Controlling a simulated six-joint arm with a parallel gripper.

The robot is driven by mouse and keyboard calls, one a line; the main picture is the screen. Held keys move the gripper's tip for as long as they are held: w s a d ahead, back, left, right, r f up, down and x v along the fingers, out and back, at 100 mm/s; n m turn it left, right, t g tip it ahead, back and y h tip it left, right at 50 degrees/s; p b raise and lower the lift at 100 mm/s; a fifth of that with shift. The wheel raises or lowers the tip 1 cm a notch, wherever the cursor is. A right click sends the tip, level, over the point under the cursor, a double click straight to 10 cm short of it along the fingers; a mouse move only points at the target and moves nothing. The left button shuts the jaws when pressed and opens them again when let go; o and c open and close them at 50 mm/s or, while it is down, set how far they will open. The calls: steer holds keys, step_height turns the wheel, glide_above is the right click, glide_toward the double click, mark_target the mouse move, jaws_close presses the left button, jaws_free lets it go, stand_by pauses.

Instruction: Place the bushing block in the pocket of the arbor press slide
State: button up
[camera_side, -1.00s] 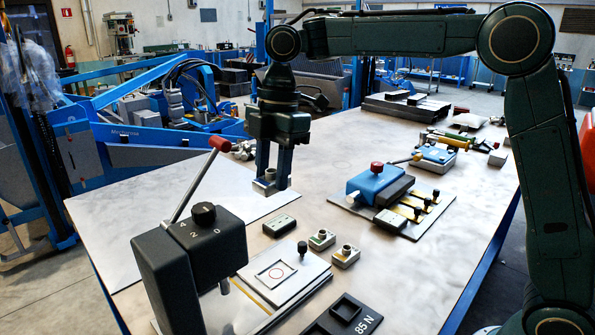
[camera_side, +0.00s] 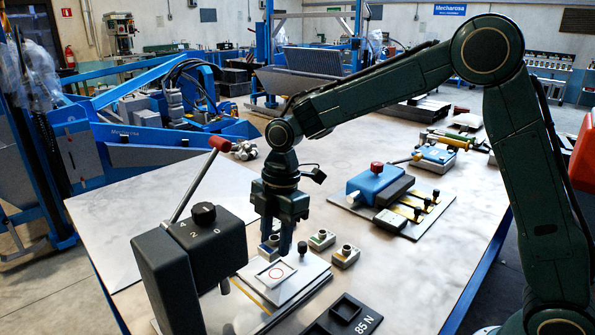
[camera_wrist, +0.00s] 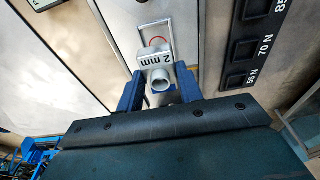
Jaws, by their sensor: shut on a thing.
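My gripper (camera_side: 277,243) is shut on a small grey bushing block (camera_side: 267,249), held low behind the slide. In the wrist view the block (camera_wrist: 152,57) shows a "2 mm" label and a round bushing between my two blue fingers (camera_wrist: 160,84). The arbor press slide (camera_side: 309,275) is a light plate with a square pocket (camera_side: 262,275) marked with a red circle. In the wrist view the pocket (camera_wrist: 145,29) lies just beyond the block, which partly covers it. I cannot tell the block's exact height above the surface.
The black press head (camera_side: 205,240) with a red-tipped lever (camera_side: 219,144) stands left of the slide. Two other small bushing blocks (camera_side: 321,239) (camera_side: 345,256) sit to the right. A black weight tray (camera_side: 345,312) lies in front, and a blue fixture (camera_side: 375,185) stands further back.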

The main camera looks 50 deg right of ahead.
mark_target(275, 274)
steer(key=shift+f, duration=2.7)
steer(key=shift+f, duration=0.15)
steer(key=o, duration=1.2)
steer(key=shift+o, duration=0.2)
steer(key=r, duration=0.4)
steer(key=d+r, duration=0.1)
steer(key=r, duration=0.7)
steer(key=shift+d, duration=0.35)
steer(key=shift+r, duration=0.1)
